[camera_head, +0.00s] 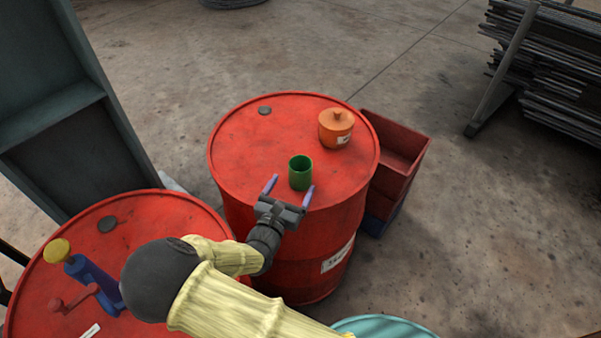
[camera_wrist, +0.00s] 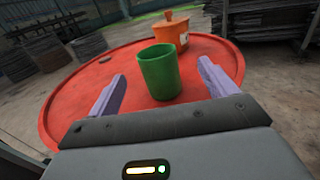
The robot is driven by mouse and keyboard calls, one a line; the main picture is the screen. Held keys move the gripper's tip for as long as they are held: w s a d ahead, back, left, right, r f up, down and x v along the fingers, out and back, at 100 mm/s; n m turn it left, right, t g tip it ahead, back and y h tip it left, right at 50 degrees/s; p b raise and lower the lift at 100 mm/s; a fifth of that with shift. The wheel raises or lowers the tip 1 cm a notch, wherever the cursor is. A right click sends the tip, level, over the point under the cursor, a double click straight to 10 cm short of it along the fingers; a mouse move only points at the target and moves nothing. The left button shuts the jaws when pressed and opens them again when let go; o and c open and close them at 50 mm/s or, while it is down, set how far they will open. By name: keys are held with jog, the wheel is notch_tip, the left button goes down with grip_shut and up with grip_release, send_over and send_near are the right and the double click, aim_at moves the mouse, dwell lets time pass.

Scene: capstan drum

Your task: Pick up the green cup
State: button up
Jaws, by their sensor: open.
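The green cup (camera_head: 300,173) stands upright on top of a red drum (camera_head: 243,150), near its front edge in the head view. My gripper (camera_head: 289,188) is open at the near side of the cup, its two purple fingers spread to either side. In the wrist view the cup (camera_wrist: 159,72) shows between and just beyond the fingertips of my gripper (camera_wrist: 160,80). The cup is open at the top. I cannot tell whether a finger touches it.
An orange lidded pot (camera_head: 336,128) stands behind and right of the cup on the same drum. A second red drum (camera_head: 150,208) at left holds a blue tool with a yellow knob (camera_head: 57,251). Red bins (camera_head: 398,150) stand right of the drum. A teal drum (camera_head: 385,328) is at the bottom.

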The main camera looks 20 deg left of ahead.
aim_at(298, 174)
jog(key=w, duration=0.2)
jog(key=w+p, duration=0.1)
jog(key=w, duration=0.2)
jog(key=shift+w+d, duration=0.2)
jog(key=shift+w, duration=0.1)
jog(key=shift+w+d+r+p, duration=0.1)
jog(key=shift+w+p, duration=0.2)
jog(key=shift+w, duration=0.35)
jog(key=shift+w+a+p, duration=0.15)
jog(key=shift+w+p, duration=0.15)
jog(key=shift+w, duration=0.7)
jog(key=shift+w+a+p, duration=0.1)
jog(key=shift+w+p, duration=0.2)
jog(key=shift+w, duration=0.65)
jog(key=c, duration=1)
jog(key=shift+c, duration=0.2)
